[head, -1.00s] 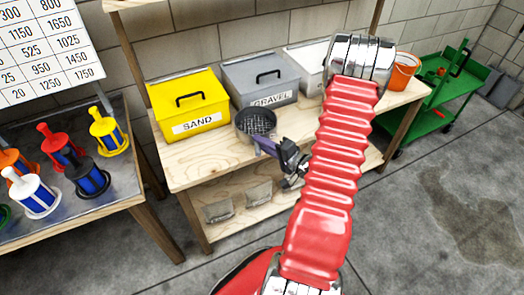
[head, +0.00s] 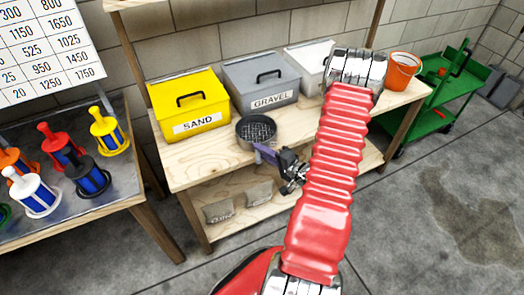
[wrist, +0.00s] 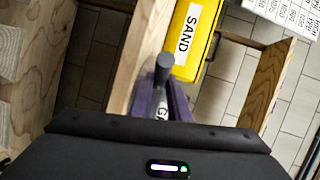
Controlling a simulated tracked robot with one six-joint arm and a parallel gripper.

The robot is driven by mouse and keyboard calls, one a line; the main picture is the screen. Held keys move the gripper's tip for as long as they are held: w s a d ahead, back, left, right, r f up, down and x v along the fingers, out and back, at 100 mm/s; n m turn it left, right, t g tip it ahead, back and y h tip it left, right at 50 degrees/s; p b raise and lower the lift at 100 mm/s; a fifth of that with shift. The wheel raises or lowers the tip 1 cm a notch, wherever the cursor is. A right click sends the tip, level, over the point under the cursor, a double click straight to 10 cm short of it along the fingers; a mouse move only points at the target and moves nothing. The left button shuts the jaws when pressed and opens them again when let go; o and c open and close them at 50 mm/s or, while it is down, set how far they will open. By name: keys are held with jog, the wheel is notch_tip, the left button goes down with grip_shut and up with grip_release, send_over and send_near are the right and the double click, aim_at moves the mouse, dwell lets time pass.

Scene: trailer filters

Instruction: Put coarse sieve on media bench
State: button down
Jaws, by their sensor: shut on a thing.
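The coarse sieve (head: 256,131) is a round dark-grey pan with a wire mesh. In the head view it is level, at the front of the wooden media bench (head: 197,154), before the yellow and grey bins. I cannot tell whether its base touches the bench top. My gripper (head: 266,154) is shut on its handle at the bench's front edge. In the wrist view the dark handle end (wrist: 164,66) shows between the purple fingers; the sieve's pan is hidden there.
A yellow SAND bin (head: 188,103), a grey GRAVEL bin (head: 260,80) and a white bin (head: 306,62) stand along the bench's back. An orange bucket (head: 403,72) is at its right end. A green cart (head: 445,97) and a table of colored filters (head: 125,185) flank it.

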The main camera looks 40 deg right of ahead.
jog(key=c, duration=1.7)
grip_release()
jog(key=shift+o, duration=0.2)
jog(key=shift+s, duration=0.1)
jog(key=a+v, duration=0.1)
jog(key=v, duration=1)
jog(key=shift+s+d+r, duration=0.15)
jog(key=shift+s+d, duration=0.25)
jog(key=shift+d, duration=0.15)
